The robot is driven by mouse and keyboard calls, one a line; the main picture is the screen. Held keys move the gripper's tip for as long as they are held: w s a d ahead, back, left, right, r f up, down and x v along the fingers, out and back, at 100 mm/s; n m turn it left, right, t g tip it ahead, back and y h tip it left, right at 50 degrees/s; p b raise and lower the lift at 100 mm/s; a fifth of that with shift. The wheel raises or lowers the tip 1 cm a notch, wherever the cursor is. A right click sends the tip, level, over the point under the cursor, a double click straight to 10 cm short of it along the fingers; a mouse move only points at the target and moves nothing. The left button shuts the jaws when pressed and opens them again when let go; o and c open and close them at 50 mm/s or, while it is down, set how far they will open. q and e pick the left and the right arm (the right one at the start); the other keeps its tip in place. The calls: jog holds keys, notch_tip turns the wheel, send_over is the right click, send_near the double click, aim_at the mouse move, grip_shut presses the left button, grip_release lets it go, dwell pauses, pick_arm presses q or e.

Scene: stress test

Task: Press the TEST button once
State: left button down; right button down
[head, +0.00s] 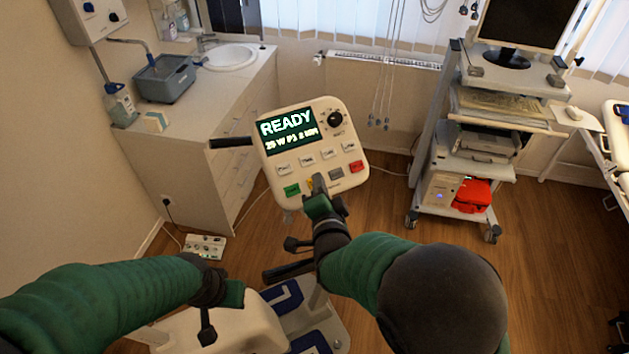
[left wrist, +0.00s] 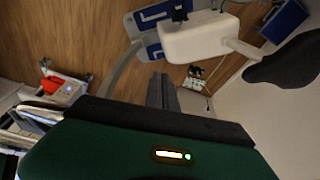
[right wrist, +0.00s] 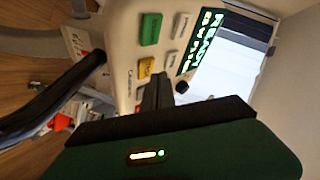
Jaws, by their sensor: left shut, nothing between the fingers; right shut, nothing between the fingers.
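The white control panel (head: 347,187) stands mid-view on the exercise machine, its screen (head: 287,130) reading READY. Below are a row of small white buttons, then a green button (head: 291,190), a yellow button (right wrist: 146,67), a grey button (head: 336,173) and a red button (head: 356,167). The lettering is too small to tell which is TEST. My right gripper (head: 318,181) is shut and empty at the panel's lower part, partly covering the yellow button; contact is unclear. It also shows in the right wrist view (right wrist: 157,82). My left gripper (left wrist: 161,82) is shut and empty, low left of the panel.
Dark handlebars (head: 230,142) stick out beside the panel. A counter with a sink (head: 231,56) stands at left, an equipment cart (head: 440,150) at right, and a bed edge (head: 615,130) at far right. A small white box (head: 205,245) lies on the floor.

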jog(key=shift+d, duration=0.1)
dwell(0.3)
jog(key=shift+f, duration=0.1)
jog(key=shift+w+f+b, duration=0.15)
jog(key=shift+b, duration=0.35)
jog(key=shift+w+a+f+b, duration=0.2)
jog(key=shift+f+b, duration=0.1)
jog(key=shift+b, duration=0.2)
dwell(0.5)
jog(key=shift+r, duration=0.1)
dwell(0.3)
jog(key=shift+s+d+r, duration=0.2)
jog(key=shift+s+r, duration=0.25)
jog(key=shift+r, duration=0.05)
